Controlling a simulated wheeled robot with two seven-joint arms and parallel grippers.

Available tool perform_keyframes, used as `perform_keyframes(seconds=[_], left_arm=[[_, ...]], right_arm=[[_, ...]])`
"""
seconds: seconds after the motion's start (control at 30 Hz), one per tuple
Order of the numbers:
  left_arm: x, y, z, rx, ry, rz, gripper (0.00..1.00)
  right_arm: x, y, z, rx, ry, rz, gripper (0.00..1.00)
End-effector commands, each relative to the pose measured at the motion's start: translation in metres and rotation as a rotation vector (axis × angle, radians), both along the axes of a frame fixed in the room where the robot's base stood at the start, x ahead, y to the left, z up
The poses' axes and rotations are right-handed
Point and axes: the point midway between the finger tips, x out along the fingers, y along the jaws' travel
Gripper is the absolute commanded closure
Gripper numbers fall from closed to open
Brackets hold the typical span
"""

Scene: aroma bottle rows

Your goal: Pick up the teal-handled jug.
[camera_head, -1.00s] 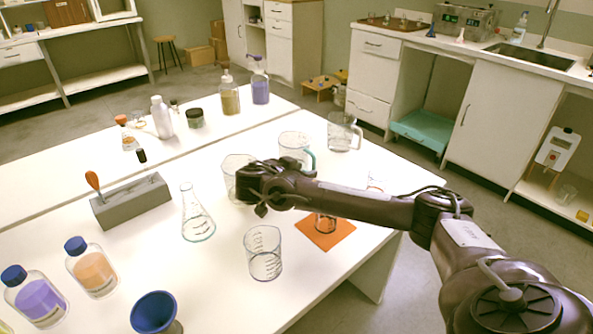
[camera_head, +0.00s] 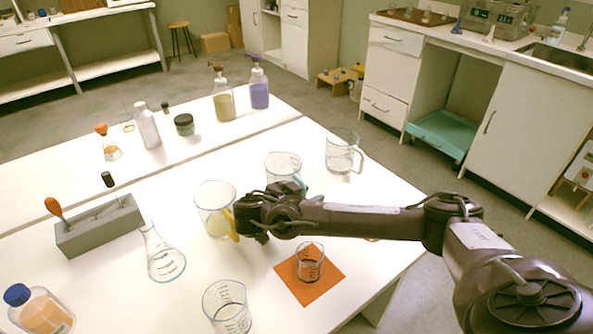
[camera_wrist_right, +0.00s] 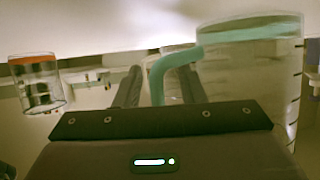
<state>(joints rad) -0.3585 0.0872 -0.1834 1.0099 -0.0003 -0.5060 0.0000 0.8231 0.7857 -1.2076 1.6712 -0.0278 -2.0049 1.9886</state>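The teal-handled jug (camera_head: 280,162) is a clear jug standing on the white table, partly hidden behind my right gripper in the head view. In the right wrist view the jug (camera_wrist_right: 250,75) fills the right side, with a teal rim band and teal handle (camera_wrist_right: 180,60). My right gripper (camera_wrist_right: 157,88) is open there. Its two dark fingers stand apart, with the lower part of the handle showing between them; I cannot tell whether they touch it. In the head view the same gripper (camera_head: 255,212) is just in front of the jug. My left gripper is not in view.
A yellow-handled jug (camera_head: 211,205) stands close at the gripper's left. A pale-handled jug (camera_head: 341,152) stands behind to the right. A small beaker (camera_head: 309,262) sits on an orange mat (camera_head: 290,281), near my arm. Flask (camera_head: 164,262) and measuring beaker (camera_head: 226,308) stand nearer the front.

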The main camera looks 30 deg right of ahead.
Motion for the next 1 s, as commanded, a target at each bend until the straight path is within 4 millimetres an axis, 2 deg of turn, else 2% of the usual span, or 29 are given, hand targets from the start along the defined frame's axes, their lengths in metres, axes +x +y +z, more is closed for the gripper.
perform_keyframes(seconds=[0.3,0.57,1.0], left_arm=[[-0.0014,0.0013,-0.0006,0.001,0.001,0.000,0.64],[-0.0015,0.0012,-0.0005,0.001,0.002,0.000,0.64],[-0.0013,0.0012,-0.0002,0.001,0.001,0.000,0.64]], right_arm=[[-0.0023,0.0025,-0.0014,0.000,0.001,0.000,0.65],[-0.0021,0.0023,-0.0011,0.000,0.001,0.000,0.99],[-0.0018,0.0022,-0.0005,0.000,-0.001,0.000,1.00]])
